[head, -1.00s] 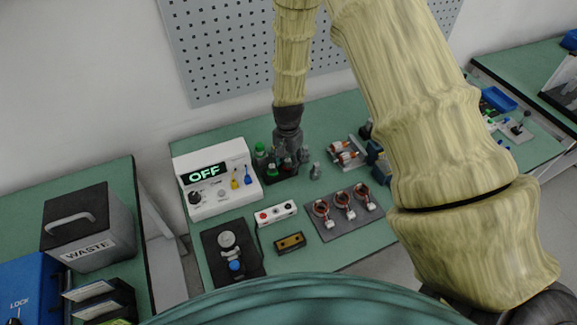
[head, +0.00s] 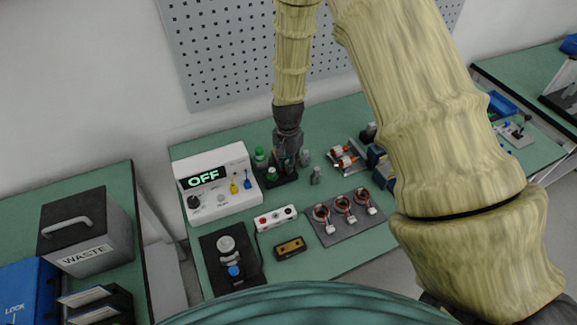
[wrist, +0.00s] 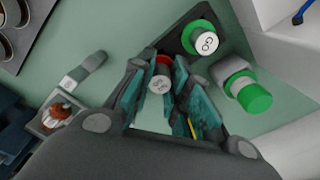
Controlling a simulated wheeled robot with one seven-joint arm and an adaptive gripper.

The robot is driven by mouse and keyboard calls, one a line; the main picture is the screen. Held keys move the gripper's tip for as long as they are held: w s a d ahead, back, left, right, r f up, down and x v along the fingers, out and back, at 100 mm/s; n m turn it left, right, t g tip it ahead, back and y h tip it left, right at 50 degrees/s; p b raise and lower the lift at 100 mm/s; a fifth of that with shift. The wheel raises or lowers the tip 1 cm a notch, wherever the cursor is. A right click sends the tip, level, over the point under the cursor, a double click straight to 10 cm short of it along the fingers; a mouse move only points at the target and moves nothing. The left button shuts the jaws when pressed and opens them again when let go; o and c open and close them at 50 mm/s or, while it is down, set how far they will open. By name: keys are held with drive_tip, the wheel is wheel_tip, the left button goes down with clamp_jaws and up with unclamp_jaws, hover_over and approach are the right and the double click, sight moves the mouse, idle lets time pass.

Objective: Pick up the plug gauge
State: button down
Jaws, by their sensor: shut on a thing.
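A plug gauge with a red ring and a pale marked end face (wrist: 160,82) sits between the fingers of my gripper (wrist: 163,92) in the wrist view. The fingers are shut on it. A second plug gauge, green-ringed and marked GO (wrist: 207,42), stands in a dark holder (wrist: 180,22) beside it. In the head view my gripper (head: 288,160) points down over the dark holder, with the green-ringed gauge (head: 272,173) just left of it. The held gauge is mostly hidden there by the fingers. I cannot tell whether its lower end is clear of the holder.
A green-capped bottle (head: 259,156) stands close left of the gripper, and a white tester reading OFF (head: 218,182) is farther left. A small grey part (head: 316,175) stands to the right. Stators lie on a dark mat (head: 327,238) in front. A perforated panel (head: 225,50) rises behind.

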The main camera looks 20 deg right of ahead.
drive_tip(key=shift+r+b, duration=0.45)
drive_tip(key=shift+r, duration=0.4)
drive_tip(key=s+a+b, duration=0.1)
drive_tip(key=s+a, duration=0.1)
drive_tip(key=s, duration=0.3)
drive_tip(key=s+a+r+b, duration=0.1)
drive_tip(key=s+b, duration=0.1)
drive_tip(key=s, duration=0.3)
drive_tip(key=s+a+b, duration=0.2)
drive_tip(key=s, duration=0.3)
drive_tip(key=shift+a+r, duration=0.3)
drive_tip(key=shift+r, duration=0.1)
